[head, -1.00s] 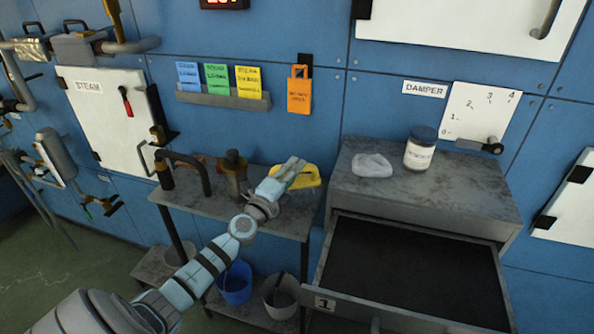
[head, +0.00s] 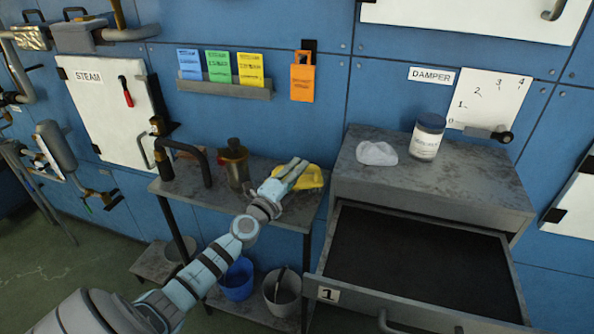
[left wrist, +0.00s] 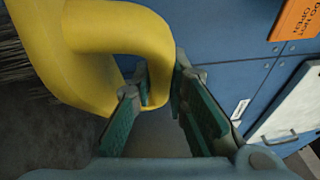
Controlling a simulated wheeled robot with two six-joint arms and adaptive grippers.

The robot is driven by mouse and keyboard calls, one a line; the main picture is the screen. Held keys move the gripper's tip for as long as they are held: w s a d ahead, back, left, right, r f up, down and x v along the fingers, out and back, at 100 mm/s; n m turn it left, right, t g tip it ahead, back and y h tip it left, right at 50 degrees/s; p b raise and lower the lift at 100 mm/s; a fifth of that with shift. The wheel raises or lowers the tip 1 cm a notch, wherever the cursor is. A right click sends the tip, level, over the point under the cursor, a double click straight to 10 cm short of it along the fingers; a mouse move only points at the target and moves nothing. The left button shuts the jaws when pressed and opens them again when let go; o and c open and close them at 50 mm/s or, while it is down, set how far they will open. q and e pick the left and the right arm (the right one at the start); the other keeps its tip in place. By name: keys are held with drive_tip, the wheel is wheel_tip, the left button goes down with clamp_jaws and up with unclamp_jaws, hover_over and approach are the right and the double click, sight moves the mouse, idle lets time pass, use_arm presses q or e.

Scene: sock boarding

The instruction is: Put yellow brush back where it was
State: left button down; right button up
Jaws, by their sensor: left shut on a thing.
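The yellow brush (head: 313,179) is at the right end of the grey side table, by the blue wall. My left gripper (head: 291,170) reaches it from the front left and partly covers it. In the left wrist view the brush's thick, looped yellow handle (left wrist: 115,28) fills the upper left, with dark bristles (left wrist: 14,62) at the left edge. The left gripper's fingers (left wrist: 160,95) are shut on the handle. I cannot tell whether the brush touches the table top. My right gripper is not in view.
The side table (head: 212,193) also holds a brown metal fitting (head: 236,163) and a bent dark pipe (head: 205,165). To the right, a grey cabinet (head: 450,187) with an open drawer (head: 415,258) carries a jar (head: 427,136) and a white lump (head: 376,153). Buckets (head: 237,279) stand below.

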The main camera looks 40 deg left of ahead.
use_arm(q)
drive_tip(key=shift+f, duration=0.3)
drive_tip(key=c, duration=1.6)
unclamp_jaws()
drive_tip(key=shift+o, duration=0.4)
drive_tip(key=shift+r, duration=0.1)
drive_tip(key=shift+s, duration=0.15)
drive_tip(key=s, duration=0.4)
drive_tip(key=s+f, duration=0.1)
drive_tip(key=s, duration=0.2)
drive_tip(key=s+d, duration=0.1)
drive_tip(key=s, duration=0.3)
drive_tip(key=shift+s+d+f, duration=0.1)
drive_tip(key=shift+s+f, duration=0.05)
drive_tip(key=shift+s, duration=0.15)
drive_tip(key=shift+d, duration=0.1)
